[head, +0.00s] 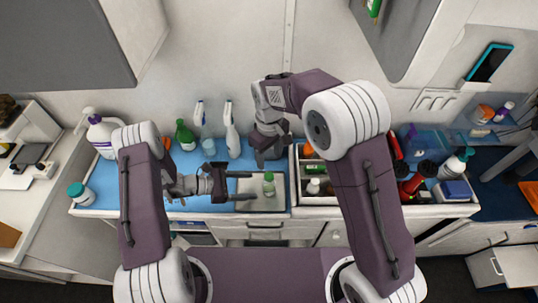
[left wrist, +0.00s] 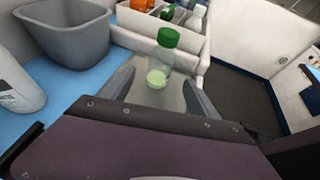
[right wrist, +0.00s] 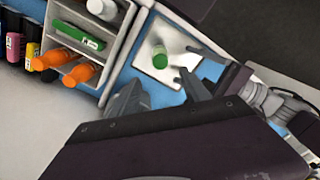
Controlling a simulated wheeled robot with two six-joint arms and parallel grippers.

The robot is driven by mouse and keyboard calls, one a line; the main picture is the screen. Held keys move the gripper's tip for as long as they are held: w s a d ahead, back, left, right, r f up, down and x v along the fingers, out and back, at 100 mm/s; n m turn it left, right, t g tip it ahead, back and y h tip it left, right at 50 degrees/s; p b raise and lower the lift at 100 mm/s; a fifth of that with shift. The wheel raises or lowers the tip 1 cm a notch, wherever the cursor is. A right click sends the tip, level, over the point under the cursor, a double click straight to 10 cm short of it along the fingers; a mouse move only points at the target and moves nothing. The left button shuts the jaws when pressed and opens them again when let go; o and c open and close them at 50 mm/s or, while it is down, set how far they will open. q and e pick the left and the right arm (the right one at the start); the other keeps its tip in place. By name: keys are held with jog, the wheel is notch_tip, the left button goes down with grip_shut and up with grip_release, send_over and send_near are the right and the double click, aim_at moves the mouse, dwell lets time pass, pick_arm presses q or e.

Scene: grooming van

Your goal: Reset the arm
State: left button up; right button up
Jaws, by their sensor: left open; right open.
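My left gripper (head: 246,187) is open and empty, low over the counter and pointing right. A small clear bottle with a green cap (head: 268,184) stands upright on a pale tray (head: 258,205), just beyond the left fingertips. In the left wrist view the bottle (left wrist: 165,62) appears ahead, between the open fingers (left wrist: 160,90), untouched as far as I can tell. My right gripper (head: 270,140) hangs at the back of the counter, pointing down. In the right wrist view its fingers (right wrist: 158,92) are apart with nothing between them, and the bottle's green cap (right wrist: 160,58) shows beyond.
A grey bin (left wrist: 65,40) stands near the left gripper. Spray bottles (head: 231,135) and a green bottle (head: 185,136) line the back wall. A divided organizer (head: 318,200) with bottles is right of the tray. A white jug (head: 102,132) stands far left.

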dwell(0.3)
